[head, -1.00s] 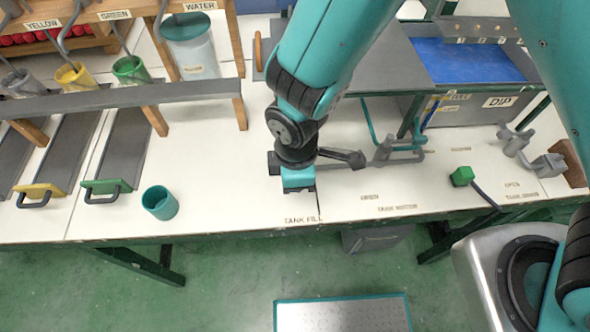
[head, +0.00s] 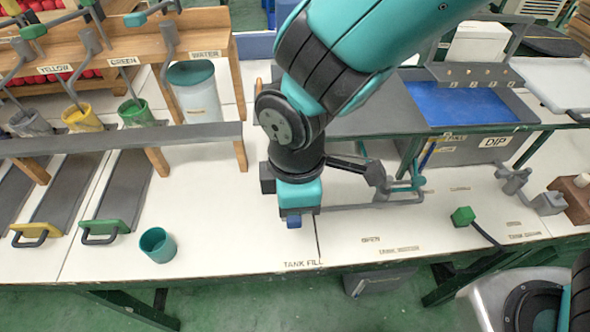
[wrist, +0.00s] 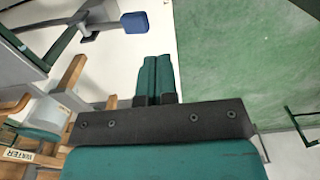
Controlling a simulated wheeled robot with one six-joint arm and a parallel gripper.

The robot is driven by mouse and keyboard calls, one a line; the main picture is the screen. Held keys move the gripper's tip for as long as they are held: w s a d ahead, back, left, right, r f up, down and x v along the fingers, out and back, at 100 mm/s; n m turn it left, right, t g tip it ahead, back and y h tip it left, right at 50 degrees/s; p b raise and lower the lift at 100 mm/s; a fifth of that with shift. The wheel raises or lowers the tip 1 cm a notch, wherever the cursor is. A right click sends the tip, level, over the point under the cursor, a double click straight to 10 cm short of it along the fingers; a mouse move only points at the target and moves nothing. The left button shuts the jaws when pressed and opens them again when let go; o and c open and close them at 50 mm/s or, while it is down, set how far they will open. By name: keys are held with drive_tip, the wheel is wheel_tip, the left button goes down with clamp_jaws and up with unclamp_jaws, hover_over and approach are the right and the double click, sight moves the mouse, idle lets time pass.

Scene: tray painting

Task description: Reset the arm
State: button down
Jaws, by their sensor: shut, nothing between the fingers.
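My gripper (head: 298,200) hangs over the front part of the white worktop, above the "TANK FILL" label (head: 303,264). In the wrist view its two teal fingers (wrist: 157,62) lie side by side, shut, with nothing between them. A blue pad (head: 293,222) shows just below the gripper in the head view, partly hidden by it. In the wrist view the blue pad (wrist: 134,22) sits on the end of a grey lever, to the left of the fingers and apart from them.
A teal cup (head: 157,245) stands near the worktop's front edge at left. A green knob (head: 463,216) is at right. The dip tank (head: 465,150) stands behind. Green floor shows below the edge.

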drive_tip(key=s+d+r+m+y, duration=0.2)
drive_tip(key=d+r+m, duration=0.3)
drive_tip(key=d+r, duration=0.1)
drive_tip(key=s+d+r+m+y, duration=0.2)
drive_tip(key=d+r+m, duration=0.4)
drive_tip(key=r, duration=0.3)
drive_tip(key=shift+s+d+m, duration=0.3)
drive_tip(key=shift+s+d, duration=0.05)
drive_tip(key=shift+d, duration=0.4)
